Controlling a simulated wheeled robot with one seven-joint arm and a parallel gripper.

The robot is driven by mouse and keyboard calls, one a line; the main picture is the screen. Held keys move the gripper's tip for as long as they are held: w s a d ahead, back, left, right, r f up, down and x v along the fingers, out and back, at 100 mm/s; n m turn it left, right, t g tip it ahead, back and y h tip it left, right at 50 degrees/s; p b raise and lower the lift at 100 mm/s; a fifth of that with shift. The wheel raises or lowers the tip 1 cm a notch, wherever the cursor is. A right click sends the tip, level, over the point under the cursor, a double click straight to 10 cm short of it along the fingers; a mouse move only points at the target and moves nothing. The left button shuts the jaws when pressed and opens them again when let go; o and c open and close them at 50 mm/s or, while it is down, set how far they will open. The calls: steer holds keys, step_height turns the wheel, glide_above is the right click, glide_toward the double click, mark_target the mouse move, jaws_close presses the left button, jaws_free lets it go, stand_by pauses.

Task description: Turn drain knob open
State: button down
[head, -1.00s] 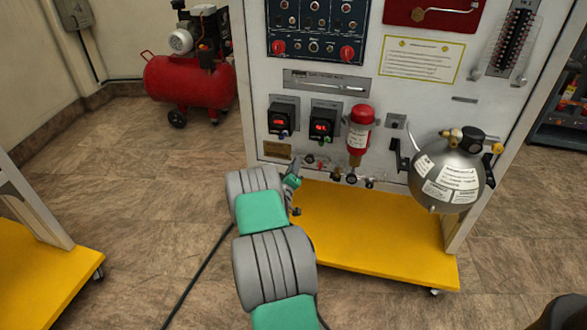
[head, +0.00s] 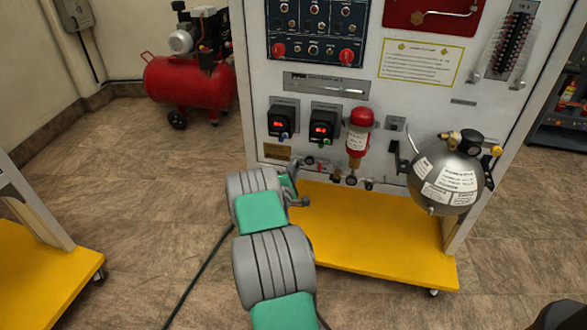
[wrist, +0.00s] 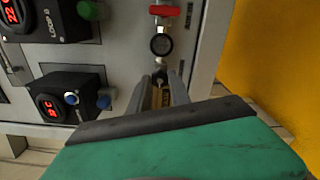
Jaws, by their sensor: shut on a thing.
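My gripper (wrist: 163,84) has its two dark fingers close together at the panel's lower edge in the wrist view. Between the fingertips is a small dark fitting, the drain knob (wrist: 160,75); it is mostly hidden, and its turned position cannot be read. The fingers are closed around it. In the head view my grey and green arm covers most of the gripper, which reaches the lower left part of the white panel (head: 385,102), below the left red-display controller (head: 281,121).
A round black gauge (wrist: 161,45) and a red handle (wrist: 165,10) sit close by in line with the fingers. A red-topped cylinder (head: 359,135) and a silver sphere tank (head: 447,182) stick out to the right. The yellow base (head: 370,240) lies below.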

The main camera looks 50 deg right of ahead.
steer(key=shift+s+d+r+n+p, duration=0.1)
steer(key=shift+n+p, duration=0.85)
steer(key=shift+n, duration=3.4)
steer(key=shift+s+d+n+p, duration=0.1)
steer(key=shift+n+p, duration=0.8)
steer(key=shift+n, duration=3.45)
steer(key=c, duration=1.2)
jaws_free()
steer(key=shift+w+a, duration=0.1)
steer(key=shift+a, duration=0.05)
steer(key=v, duration=0.7)
steer(key=shift+a+p, duration=0.35)
steer(key=shift+p, duration=0.1)
